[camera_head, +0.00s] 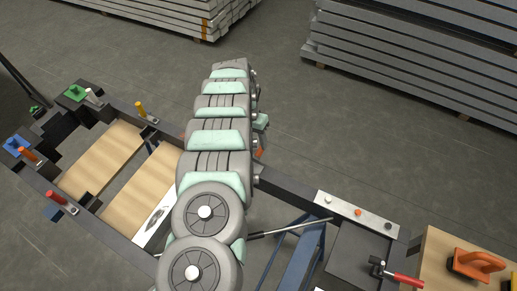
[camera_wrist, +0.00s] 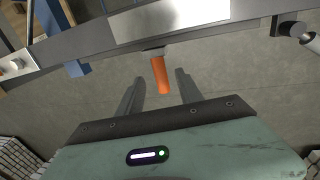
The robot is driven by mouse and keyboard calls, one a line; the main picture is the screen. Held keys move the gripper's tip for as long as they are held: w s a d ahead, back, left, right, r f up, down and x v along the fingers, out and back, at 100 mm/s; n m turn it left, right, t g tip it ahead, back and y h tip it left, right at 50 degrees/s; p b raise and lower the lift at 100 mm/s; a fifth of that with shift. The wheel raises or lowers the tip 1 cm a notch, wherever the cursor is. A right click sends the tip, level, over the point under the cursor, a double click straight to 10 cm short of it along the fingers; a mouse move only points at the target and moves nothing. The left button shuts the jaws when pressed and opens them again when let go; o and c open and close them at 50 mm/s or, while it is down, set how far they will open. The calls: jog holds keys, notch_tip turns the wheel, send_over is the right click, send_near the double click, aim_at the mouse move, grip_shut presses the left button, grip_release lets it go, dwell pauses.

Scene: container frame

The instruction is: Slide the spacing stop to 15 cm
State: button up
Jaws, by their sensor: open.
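An orange handle (camera_wrist: 160,75) sticks out from a small dark block on the near side of a dark rail (camera_wrist: 95,45) in the wrist view. It looks like the spacing stop's grip. My gripper (camera_wrist: 159,77) is open, with one finger on each side of the handle's free end. Gaps show on both sides, and I see no contact. In the head view my arm hides most of the gripper and the stop; a bit of orange (camera_head: 261,153) shows beside the arm. No readable scale or 15 cm mark shows.
A pale metal plate (camera_wrist: 170,18) lies on the rail above the handle. The frame holds wooden boards (camera_head: 103,160) and red, orange and yellow-handled clamps at left. A red-handled toggle clamp (camera_head: 400,276) and an orange-handled tool (camera_head: 474,263) are at right. Stacked beams stand behind.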

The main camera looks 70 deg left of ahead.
aim_at(259, 150)
jog(key=f, duration=0.4)
jog(key=shift+w+d+f, duration=0.15)
jog(key=shift+w+d, duration=0.15)
jog(key=shift+d, duration=0.05)
grip_shut()
dwell(1.1)
